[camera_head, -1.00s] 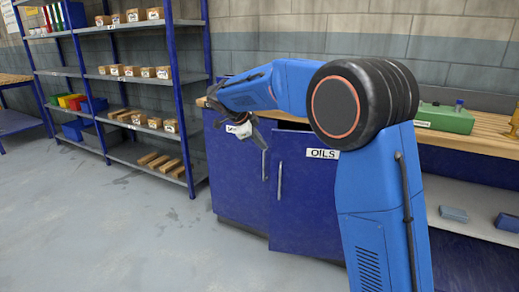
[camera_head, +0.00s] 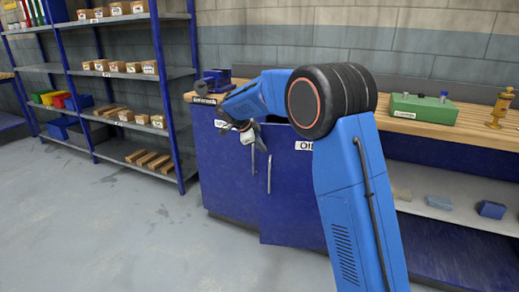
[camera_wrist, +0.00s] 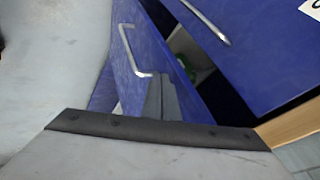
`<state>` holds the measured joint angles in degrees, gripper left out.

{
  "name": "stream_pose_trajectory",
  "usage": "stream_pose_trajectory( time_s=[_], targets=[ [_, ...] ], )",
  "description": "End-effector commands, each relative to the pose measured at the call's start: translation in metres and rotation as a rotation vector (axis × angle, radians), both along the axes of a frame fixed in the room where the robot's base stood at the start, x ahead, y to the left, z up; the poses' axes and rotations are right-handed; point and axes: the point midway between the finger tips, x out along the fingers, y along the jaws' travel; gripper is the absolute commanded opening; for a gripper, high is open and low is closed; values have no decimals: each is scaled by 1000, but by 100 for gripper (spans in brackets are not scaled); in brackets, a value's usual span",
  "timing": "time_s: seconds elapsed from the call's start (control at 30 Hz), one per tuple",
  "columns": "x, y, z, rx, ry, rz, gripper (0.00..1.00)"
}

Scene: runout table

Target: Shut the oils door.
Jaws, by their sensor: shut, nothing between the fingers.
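The oils door (camera_head: 288,205) is the blue right-hand door of the cabinet, with a white label partly hidden by my arm and a grey bar handle (camera_head: 269,173). It stands ajar, with a dark gap at its top edge. In the wrist view the oils door (camera_wrist: 265,60) is at the upper right, with a dark opening beside it. The left door (camera_head: 228,175) looks shut. My gripper (camera_head: 258,142) is shut and empty, in front of the cabinet near the top of the left door's handle. Its fingers show in the wrist view (camera_wrist: 167,97); contact with a door cannot be told.
A wooden worktop (camera_head: 450,129) runs above the cabinet, bearing a green case (camera_head: 424,110), a brass-coloured item (camera_head: 500,106) and a blue vice-like item (camera_head: 217,80). A shelf rack (camera_head: 175,130) stands at left. The grey floor (camera_head: 130,235) in front is clear.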

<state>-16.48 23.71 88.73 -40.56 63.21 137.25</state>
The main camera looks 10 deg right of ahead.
Motion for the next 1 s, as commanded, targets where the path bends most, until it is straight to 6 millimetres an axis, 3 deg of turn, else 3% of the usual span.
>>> stream_pose_trajectory(
  time_s=[0.53, 1.0],
  targets=[
    [9, -3, 0, -1, 0, -10, 0],
    [75, -27, 0, 0, -1, -107, 0]
  ],
)
